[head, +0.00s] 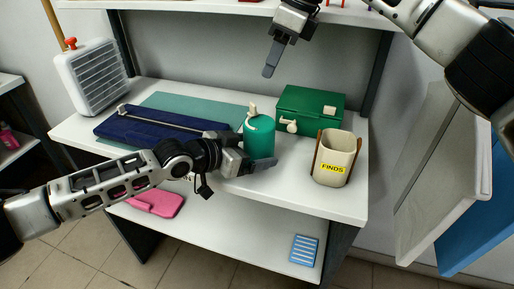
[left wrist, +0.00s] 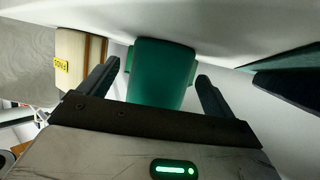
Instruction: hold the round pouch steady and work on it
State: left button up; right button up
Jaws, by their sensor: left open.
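The round pouch (head: 259,137) is a teal-green upright cylinder with a cream top piece, standing on the white worktop in the head view. My left gripper (head: 252,162) is low at its near left side and hides part of its base. In the left wrist view, which is upside down, a green body (left wrist: 160,72) that looks like the pouch stands between the two spread fingers, with gaps on both sides. My left gripper is open and holds nothing. My right gripper (head: 271,70) hangs above the worktop behind the pouch, pointing down, empty as far as shows; its finger gap cannot be made out.
A green box (head: 311,108) stands close behind the pouch. A cream FINDS holder (head: 335,157) is to the right.

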pick_arm(q)
jog(key=shift+x, duration=0.9)
jog(key=c, duration=1.1)
jog(key=shift+o, duration=0.2)
